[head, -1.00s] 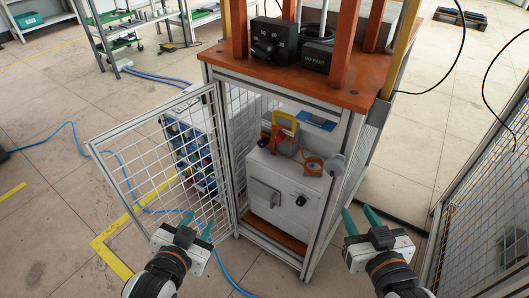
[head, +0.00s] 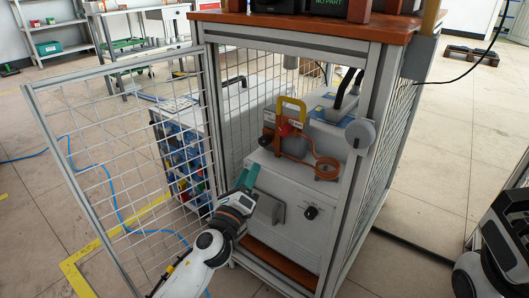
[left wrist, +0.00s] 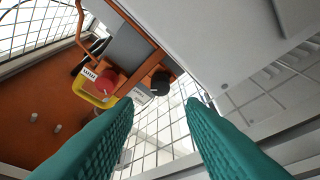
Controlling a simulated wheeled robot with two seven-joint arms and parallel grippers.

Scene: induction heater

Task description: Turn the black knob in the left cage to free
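A black knob (head: 311,212) sits on the front of the white cabinet (head: 282,190) inside the open cage, right of a grey handle plate (head: 265,209). My left gripper (head: 246,179) is at the cage opening, left of this knob and apart from it. In the left wrist view its teal fingers (left wrist: 160,108) are spread with nothing between them. A round black knob (left wrist: 160,82) shows beyond the fingertips, beside a red knob (left wrist: 107,80) with a yellow frame; I cannot tell whether it is the cabinet-front knob.
The mesh cage door (head: 125,165) stands open at left. A metal cage post (head: 357,170) bounds the opening at right.

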